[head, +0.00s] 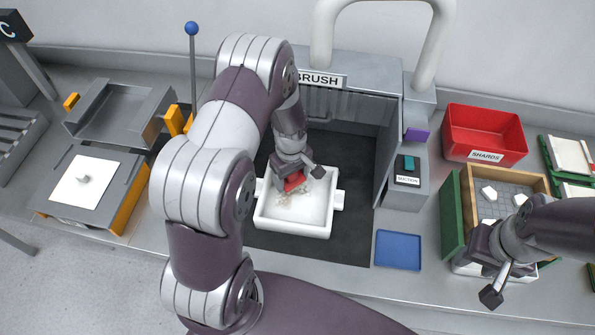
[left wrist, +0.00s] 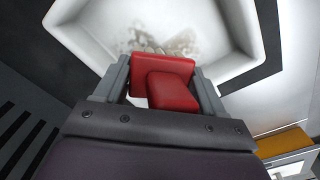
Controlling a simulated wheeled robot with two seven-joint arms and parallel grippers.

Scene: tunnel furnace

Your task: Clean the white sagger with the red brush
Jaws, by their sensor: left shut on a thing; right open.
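The white sagger (head: 296,216) is a shallow open box with side lugs, standing on the dark floor in front of the grey brush booth. Brownish grit lies on its inner floor, and the left wrist view shows this stain in the sagger (left wrist: 215,45) just beyond the brush. My left gripper (head: 292,174) is shut on the red brush (left wrist: 165,82), over the sagger's far left part. My right gripper (head: 487,268) is open at the right, over the near edge of a wooden-sided box.
A blue mat (head: 398,250) lies right of the booth. A red SHARDS bin (head: 484,135) stands at the back right. The wooden-sided box (head: 453,215) holds white pieces. A grey tray (head: 118,115) and a white sheet (head: 84,181) are at the left.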

